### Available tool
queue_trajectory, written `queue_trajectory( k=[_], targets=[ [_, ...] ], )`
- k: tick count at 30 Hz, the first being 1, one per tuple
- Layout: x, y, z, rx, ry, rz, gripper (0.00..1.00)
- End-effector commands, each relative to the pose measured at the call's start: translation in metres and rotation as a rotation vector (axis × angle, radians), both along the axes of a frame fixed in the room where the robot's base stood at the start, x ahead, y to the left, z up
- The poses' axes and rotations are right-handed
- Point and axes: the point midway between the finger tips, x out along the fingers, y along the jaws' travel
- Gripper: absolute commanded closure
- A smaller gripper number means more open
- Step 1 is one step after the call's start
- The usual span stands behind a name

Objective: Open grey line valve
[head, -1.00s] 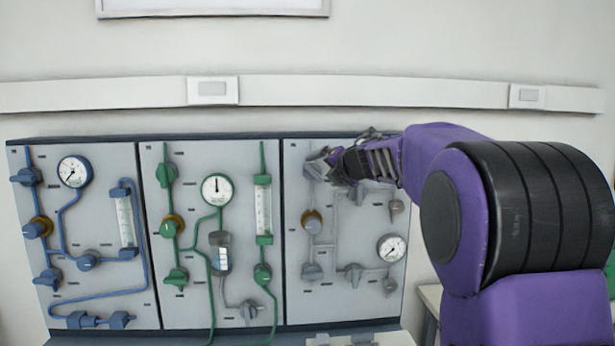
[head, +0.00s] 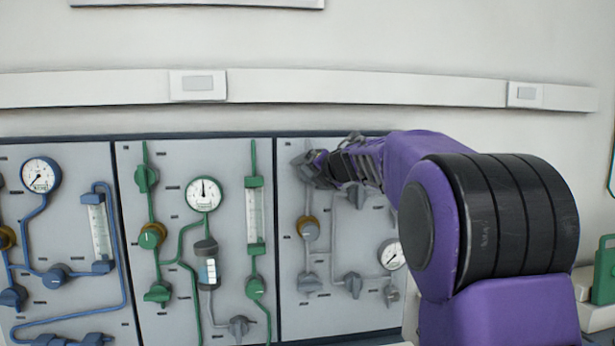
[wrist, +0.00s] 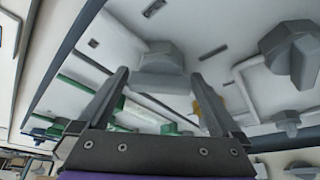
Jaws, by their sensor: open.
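The grey line panel (head: 345,315) is on the right of the wall board in the head view. It carries grey pipes, several grey valve knobs and a gauge (head: 391,254). The top-left grey valve (head: 303,168) is partly hidden by my gripper (head: 318,166), which reaches it from the right. In the wrist view a grey valve knob (wrist: 160,58) lies ahead, between the tips of my open gripper (wrist: 160,76). I cannot tell whether the fingers touch it. Another grey knob (wrist: 292,52) shows at the right of the wrist view.
The green line panel (head: 183,318) is left of the grey one, and the blue line panel (head: 75,275) farther left. Lower grey knobs (head: 310,283) and a brass-collared valve (head: 308,228) stick out below my gripper. A wall rail (head: 370,88) runs above.

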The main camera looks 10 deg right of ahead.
Motion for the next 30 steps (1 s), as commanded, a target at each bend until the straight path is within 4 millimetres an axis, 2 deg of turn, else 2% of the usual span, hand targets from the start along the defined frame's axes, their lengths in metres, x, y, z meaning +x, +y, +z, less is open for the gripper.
queue_trajectory(
  k=[6,7,18,30],
  targets=[
    [0.0000,-0.0001,0.0001,0.000,0.000,0.000,0.00],
    [0.0000,-0.0001,0.0001,0.000,0.000,0.000,0.04],
    [0.0000,0.0000,0.0000,0.000,0.000,0.000,0.70],
    [0.0000,-0.0007,-0.0008,0.084,0.001,-0.001,0.71]
  ],
)
